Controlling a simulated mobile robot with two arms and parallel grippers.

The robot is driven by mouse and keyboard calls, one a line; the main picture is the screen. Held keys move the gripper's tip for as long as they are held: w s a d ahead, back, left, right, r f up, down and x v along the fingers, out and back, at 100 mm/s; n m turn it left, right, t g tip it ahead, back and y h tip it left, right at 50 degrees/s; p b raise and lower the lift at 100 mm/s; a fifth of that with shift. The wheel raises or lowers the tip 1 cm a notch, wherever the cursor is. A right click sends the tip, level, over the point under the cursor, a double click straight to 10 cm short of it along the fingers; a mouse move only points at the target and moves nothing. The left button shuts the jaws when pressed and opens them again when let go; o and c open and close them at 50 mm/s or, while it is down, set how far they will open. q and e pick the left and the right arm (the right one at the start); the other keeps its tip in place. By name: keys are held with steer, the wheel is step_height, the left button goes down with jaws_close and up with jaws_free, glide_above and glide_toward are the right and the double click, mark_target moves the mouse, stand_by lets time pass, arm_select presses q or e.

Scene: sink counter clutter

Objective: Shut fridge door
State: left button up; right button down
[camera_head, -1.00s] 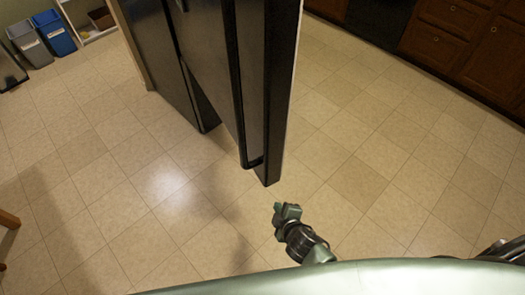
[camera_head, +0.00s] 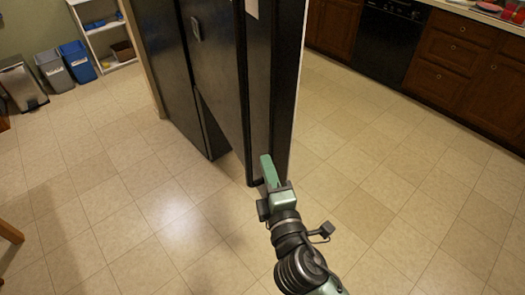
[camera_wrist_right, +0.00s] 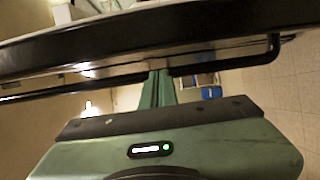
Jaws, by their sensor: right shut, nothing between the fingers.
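The black fridge (camera_head: 178,90) stands in the upper middle of the head view. A black fridge door (camera_head: 218,60) stands ajar, with a dark wedge of a gap by its lower edge. My right gripper (camera_head: 267,165) is shut and empty, its green fingers pointing up at the near vertical edge of the door. In the right wrist view the shut fingers (camera_wrist_right: 157,88) reach toward a glossy black door edge (camera_wrist_right: 150,35) with dark handle bars. I cannot tell whether they touch it. My left gripper is not in view.
Tiled floor is clear on both sides of the fridge. Wooden cabinets (camera_head: 445,65) and a black dishwasher (camera_head: 375,45) line the upper right. Bins, one of them blue (camera_head: 77,60), and a white shelf (camera_head: 100,40) stand at the upper left. A wooden leg (camera_head: 10,232) shows at the left edge.

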steer(key=p, duration=0.2)
glide_toward(259, 138)
steer(key=w+a+r, duration=0.2)
steer(key=w+r, duration=0.2)
steer(key=shift+w+r, duration=0.1)
steer(key=shift+w, duration=0.75)
steer(key=shift+d, duration=0.1)
